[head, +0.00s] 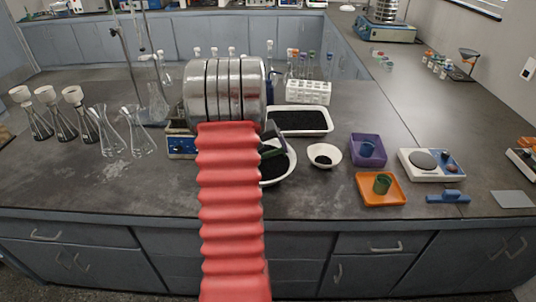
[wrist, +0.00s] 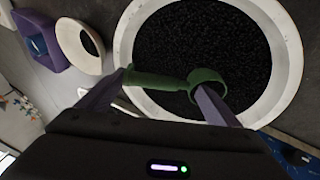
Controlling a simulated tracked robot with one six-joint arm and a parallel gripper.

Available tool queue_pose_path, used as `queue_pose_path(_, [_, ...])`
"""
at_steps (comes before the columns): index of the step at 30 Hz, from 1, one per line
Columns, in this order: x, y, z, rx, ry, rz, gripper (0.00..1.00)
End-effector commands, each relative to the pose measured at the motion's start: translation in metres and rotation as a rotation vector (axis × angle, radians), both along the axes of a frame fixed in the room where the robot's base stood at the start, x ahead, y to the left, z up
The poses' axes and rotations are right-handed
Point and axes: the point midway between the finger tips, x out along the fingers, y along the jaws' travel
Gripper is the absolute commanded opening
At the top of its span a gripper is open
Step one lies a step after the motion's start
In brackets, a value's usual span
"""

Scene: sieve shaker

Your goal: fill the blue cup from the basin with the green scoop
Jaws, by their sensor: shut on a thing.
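The white round basin (wrist: 130,45) of black grains fills the upper part of the wrist view. In the head view the basin (head: 287,172) is partly hidden by my red arm. My gripper (wrist: 163,84) is shut on the green scoop (wrist: 155,80), over the basin's near side. The scoop's round cup lies over the dark grains; I cannot tell whether it touches them or holds any. The blue cup (head: 367,149) stands in a purple tray (head: 357,160), right of the basin. It also shows at the wrist view's upper left (wrist: 38,44).
A small white bowl (head: 323,147) with dark grains stands between basin and purple tray. An orange tray (head: 368,198) with a green cup (head: 382,184), a balance (head: 430,164) and a blue object (head: 448,197) are further right. A rectangular black-filled tray (head: 327,125) is behind. Glass flasks (head: 108,140) stand left.

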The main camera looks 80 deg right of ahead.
Motion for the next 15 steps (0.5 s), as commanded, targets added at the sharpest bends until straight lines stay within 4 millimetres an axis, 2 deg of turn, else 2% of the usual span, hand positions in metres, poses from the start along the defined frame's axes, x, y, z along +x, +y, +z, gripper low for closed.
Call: queue_pose_path(15, [-0.005,-0.002,0.016,-0.027,0.078,-0.003,0.68])
